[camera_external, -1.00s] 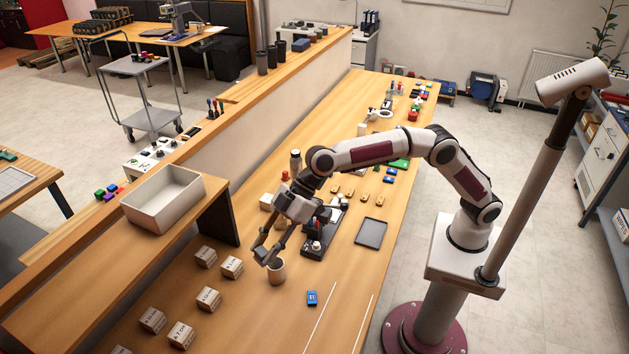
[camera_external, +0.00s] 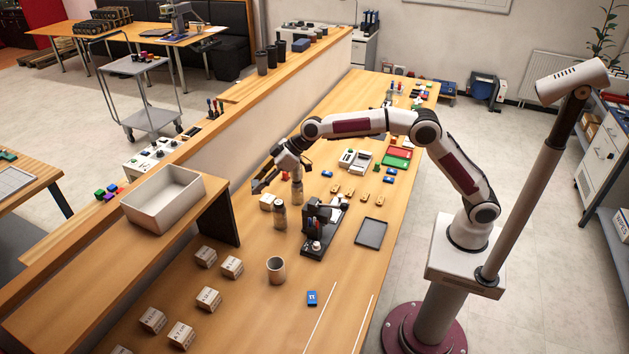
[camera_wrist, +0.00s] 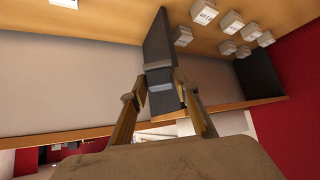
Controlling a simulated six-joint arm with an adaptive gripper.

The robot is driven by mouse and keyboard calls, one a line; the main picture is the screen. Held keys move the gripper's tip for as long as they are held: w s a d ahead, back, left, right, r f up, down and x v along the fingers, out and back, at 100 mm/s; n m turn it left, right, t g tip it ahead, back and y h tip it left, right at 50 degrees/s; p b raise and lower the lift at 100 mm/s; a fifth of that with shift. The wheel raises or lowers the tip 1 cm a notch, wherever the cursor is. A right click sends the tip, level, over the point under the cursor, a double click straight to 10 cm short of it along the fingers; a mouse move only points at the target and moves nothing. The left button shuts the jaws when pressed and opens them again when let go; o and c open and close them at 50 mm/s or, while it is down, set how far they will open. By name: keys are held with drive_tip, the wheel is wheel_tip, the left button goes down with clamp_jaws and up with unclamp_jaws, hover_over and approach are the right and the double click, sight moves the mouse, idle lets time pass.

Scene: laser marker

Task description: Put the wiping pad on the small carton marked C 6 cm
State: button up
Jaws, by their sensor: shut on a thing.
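My gripper (camera_external: 262,187) is raised over the far left part of the bench, beyond the cup. In the wrist view my gripper (camera_wrist: 160,82) has its fingers closed in on a dark grey flat slab, which looks like the wiping pad (camera_wrist: 158,40). In the external view the pad is too small to make out clearly. Several small pale cartons stand on the near left of the bench, among them one (camera_external: 233,267) and one (camera_external: 208,298). Cartons also show upper right in the wrist view (camera_wrist: 204,12).
A raised shelf (camera_external: 215,192) carries a pale open bin (camera_external: 160,212) left of the cartons. An empty-looking cup (camera_external: 276,270), a blue block (camera_external: 312,298), a black device (camera_external: 318,230) and a metal canister (camera_external: 280,215) stand on the bench. The front right of the bench is mostly clear.

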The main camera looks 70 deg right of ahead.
drive_tip(key=w+d+m+h, duration=0.2)
drive_tip(key=w+d, duration=0.1)
drive_tip(key=d, duration=0.4)
drive_tip(key=w+d+m+t+h, duration=0.1)
drive_tip(key=w+d+m+h, duration=0.1)
drive_tip(key=d, duration=0.5)
drive_tip(key=shift+w+d+f+m+t, duration=0.3)
drive_tip(key=shift+w+d+m, duration=0.1)
drive_tip(key=shift+m, duration=0.4)
drive_tip(key=shift+w+d+r+m+h, duration=0.15)
drive_tip(key=shift+d+r+m+h, duration=0.1)
drive_tip(key=shift+m+h, duration=0.3)
drive_tip(key=shift+f, duration=0.1)
hover_over(270, 199)
wheel_tip(270, 199, down, 13)
drive_tip(key=shift+d+f, duration=0.15)
drive_tip(key=shift+f, duration=2.3)
drive_tip(key=shift+f, duration=0.1)
